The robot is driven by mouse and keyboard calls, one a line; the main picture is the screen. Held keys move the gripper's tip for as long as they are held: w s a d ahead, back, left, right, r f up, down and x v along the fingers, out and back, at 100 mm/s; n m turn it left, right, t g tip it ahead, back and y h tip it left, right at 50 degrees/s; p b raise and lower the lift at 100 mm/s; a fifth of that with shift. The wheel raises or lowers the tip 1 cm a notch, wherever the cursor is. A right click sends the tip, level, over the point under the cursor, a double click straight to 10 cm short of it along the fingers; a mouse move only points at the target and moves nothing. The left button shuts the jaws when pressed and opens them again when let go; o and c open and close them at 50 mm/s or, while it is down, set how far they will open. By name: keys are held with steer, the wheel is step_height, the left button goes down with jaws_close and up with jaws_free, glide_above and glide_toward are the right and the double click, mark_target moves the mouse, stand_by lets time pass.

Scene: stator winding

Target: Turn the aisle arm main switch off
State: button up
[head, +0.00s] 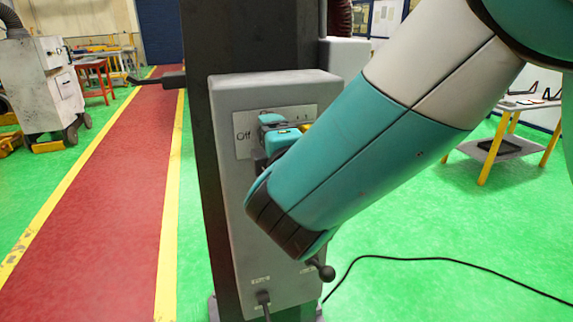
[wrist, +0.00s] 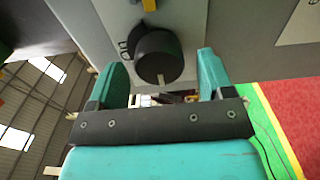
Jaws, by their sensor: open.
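The main switch is on a grey box (head: 285,200) fixed to a dark column. Its pale plate (head: 243,133) reads "Off" at the left, with small marks at the right. In the head view my arm and gripper (head: 275,127) cover most of the switch. In the wrist view a black round knob (wrist: 158,57) with a light mark on its rim stands out from a grey face. My gripper (wrist: 161,66) is open, with one teal finger on each side of the knob. Gaps show beside the knob; I cannot tell how deep the fingers reach.
A yellow part (wrist: 150,5) lies beyond the knob. A ball-ended lever (head: 325,271) sticks out low on the box, and a black cable (head: 440,262) crosses the green floor. A red aisle (head: 115,190) with yellow edges runs at left. A yellow-legged table (head: 490,155) stands at right.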

steer(key=b+v, duration=0.7)
steer(key=v, duration=0.9)
steer(key=shift+s+b, duration=0.2)
steer(key=shift+b, duration=0.15)
steer(key=w+d+f+m+g+h, duration=0.2)
steer(key=d+f+m+g+h, duration=0.4)
steer(key=d+f+m, duration=0.4)
steer(key=s+m+g+y+p, duration=0.1)
steer(key=s+m+g+y, duration=0.3)
steer(key=s+g, duration=0.7)
steer(key=shift+s+d+f+y+p, duration=0.35)
steer(key=shift+s+y, duration=0.25)
steer(key=shift+s, duration=0.6)
